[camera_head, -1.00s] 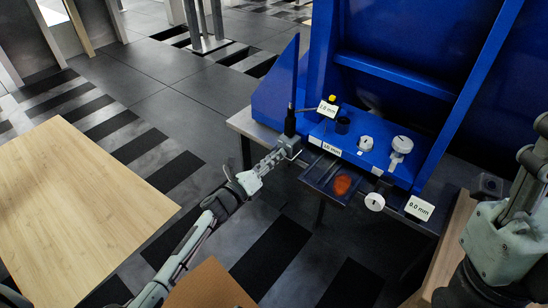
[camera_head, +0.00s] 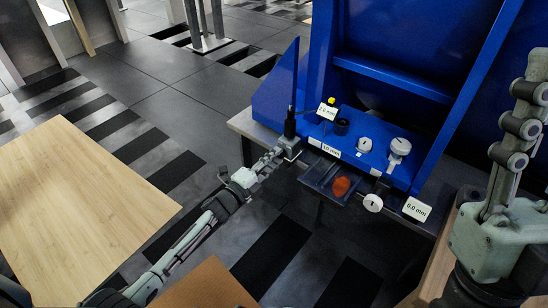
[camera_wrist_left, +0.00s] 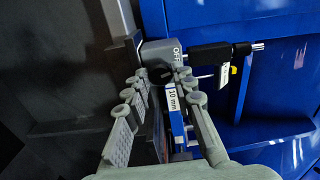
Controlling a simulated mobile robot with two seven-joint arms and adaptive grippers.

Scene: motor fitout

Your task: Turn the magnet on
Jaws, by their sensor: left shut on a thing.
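The magnet (camera_head: 290,142) is a small grey block at the left end of the blue machine's bench, with a black upright post (camera_head: 290,124) above it. In the left wrist view the magnet (camera_wrist_left: 157,53) shows the word OFF on its face. My left gripper (camera_head: 282,153) reaches it from the lower left. In the left wrist view the fingers of my left gripper (camera_wrist_left: 158,82) are around a small dark knob on the magnet's near side, shut on it.
The blue machine (camera_head: 390,75) rises behind the magnet. A small tray (camera_head: 318,180) with an orange thing (camera_head: 341,187) juts out in front. A wooden table (camera_head: 80,200) stands at left.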

